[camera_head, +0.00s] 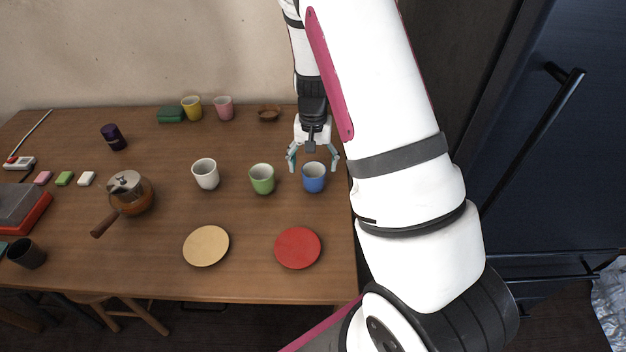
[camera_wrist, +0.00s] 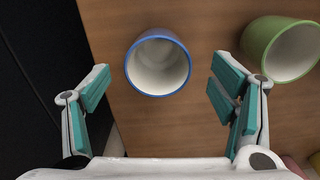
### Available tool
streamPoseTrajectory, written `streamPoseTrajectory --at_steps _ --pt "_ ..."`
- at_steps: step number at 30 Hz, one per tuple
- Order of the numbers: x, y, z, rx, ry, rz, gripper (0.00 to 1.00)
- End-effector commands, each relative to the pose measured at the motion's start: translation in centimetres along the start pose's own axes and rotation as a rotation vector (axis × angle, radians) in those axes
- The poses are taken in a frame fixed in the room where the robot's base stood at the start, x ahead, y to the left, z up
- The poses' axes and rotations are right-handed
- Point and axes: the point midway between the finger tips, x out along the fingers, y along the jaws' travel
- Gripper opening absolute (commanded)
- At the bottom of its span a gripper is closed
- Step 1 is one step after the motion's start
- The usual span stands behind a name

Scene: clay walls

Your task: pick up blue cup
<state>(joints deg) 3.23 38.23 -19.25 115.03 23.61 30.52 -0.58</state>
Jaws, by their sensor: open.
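The blue cup (camera_head: 313,178) stands upright on the wooden table near its right edge, with a white inside. In the wrist view the blue cup (camera_wrist: 158,62) shows from above, its mouth open and empty. My gripper (camera_head: 314,167) is open above and just behind the cup. In the wrist view my gripper (camera_wrist: 160,90) has its teal-padded fingers spread wide, one on each side of the cup's line. The cup lies ahead of the fingers, mostly beyond their tips, and neither finger visibly touches it.
A green cup (camera_head: 262,179) stands close left of the blue cup; it also shows in the wrist view (camera_wrist: 285,50). A white cup (camera_head: 205,174), red plate (camera_head: 298,248) and tan plate (camera_head: 206,246) are nearby. A dark cabinet (camera_head: 560,150) stands right of the table.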

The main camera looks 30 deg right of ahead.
Motion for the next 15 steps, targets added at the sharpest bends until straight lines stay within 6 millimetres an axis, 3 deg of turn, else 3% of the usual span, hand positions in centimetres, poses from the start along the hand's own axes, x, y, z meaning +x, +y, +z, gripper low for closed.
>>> streamPoseTrajectory --at_steps 5,15 --pt "1.1 0.0 0.0 0.002 -0.001 0.0 0.78" --pt "5.4 0.2 -0.2 0.002 -0.001 0.0 0.78"
